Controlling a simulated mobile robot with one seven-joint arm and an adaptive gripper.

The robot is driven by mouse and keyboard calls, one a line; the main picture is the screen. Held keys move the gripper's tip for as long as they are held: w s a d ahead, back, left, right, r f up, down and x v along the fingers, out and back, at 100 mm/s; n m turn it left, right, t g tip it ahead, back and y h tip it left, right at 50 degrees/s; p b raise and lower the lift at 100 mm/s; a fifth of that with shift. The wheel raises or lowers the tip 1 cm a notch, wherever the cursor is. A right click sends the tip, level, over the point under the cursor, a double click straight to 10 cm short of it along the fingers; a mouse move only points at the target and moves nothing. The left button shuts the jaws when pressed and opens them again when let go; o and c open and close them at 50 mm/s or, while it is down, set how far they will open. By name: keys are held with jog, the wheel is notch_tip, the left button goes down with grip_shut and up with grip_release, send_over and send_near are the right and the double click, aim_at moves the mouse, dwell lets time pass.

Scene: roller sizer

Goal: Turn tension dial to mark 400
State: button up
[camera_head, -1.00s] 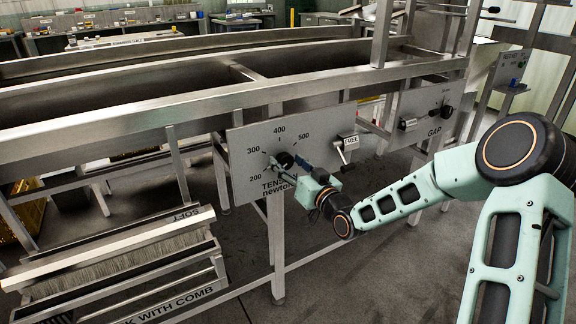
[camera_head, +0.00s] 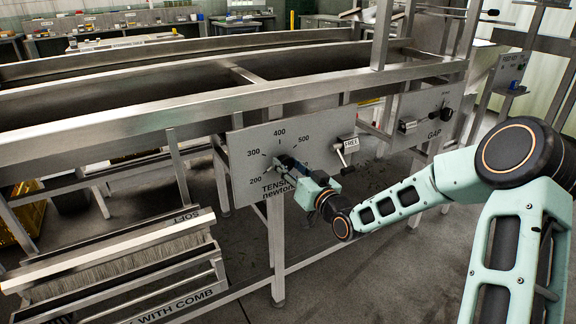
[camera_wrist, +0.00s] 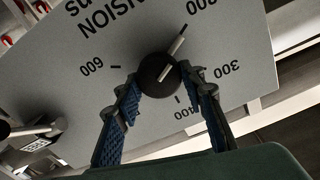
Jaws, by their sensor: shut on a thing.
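The tension dial is a round black knob (camera_wrist: 158,73) with a pale pointer line, on a grey panel (camera_wrist: 75,115). In the wrist view its pointer aims at the tick beside the 200 label, away from the 400 label (camera_wrist: 188,112). My gripper (camera_wrist: 167,82) is shut on the knob, one blue-padded finger on each side. The 500 label is hidden behind the left finger in this view. In the head view, my gripper (camera_head: 288,164) covers most of the knob, and the 400 label (camera_head: 279,133) stands above it on the panel (camera_head: 320,125).
A lever tagged FREE (camera_head: 346,145) sits on the same panel, right of the dial. A second panel marked GAP (camera_head: 420,112) is farther right. The metal frame's rail (camera_head: 200,105) runs above the panel.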

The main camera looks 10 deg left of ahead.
jog(key=m+p, duration=0.2)
jog(key=m, duration=0.4)
jog(key=shift+w+d, duration=0.1)
jog(key=m+p, duration=0.1)
jog(key=m, duration=0.4)
jog(key=shift+f+m, duration=0.15)
jog(key=shift+m, duration=0.25)
jog(key=m, duration=0.6)
jog(key=shift+f+p, duration=0.15)
jog(key=shift+p, duration=0.15)
jog(key=m, duration=0.5)
jog(key=shift+f+b, duration=0.1)
jog(key=shift+b, duration=0.25)
jog(key=shift+m, duration=0.4)
jog(key=o, duration=1.2)
jog(key=shift+c, duration=0.2)
